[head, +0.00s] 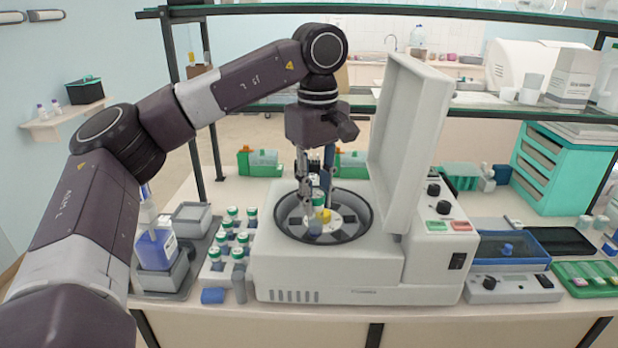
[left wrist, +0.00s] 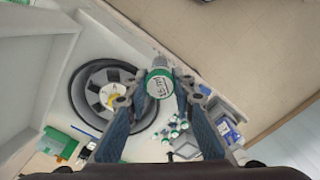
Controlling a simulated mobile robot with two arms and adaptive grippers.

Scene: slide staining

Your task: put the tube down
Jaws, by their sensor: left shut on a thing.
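My left gripper (head: 317,203) points down over the open centrifuge (head: 330,262). It is shut on a tube with a green and white cap (left wrist: 160,80), which sits between the two fingers in the left wrist view. In the head view the fingers partly hide this tube. I cannot tell whether the tube's lower end touches the rotor. My right gripper is out of view.
The raised centrifuge lid (head: 408,130) stands close right of my gripper. A rack of green-capped tubes (head: 228,245) stands left of the centrifuge, beside a blue bottle (head: 156,248) on a grey tray. A glass shelf (head: 480,112) crosses behind.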

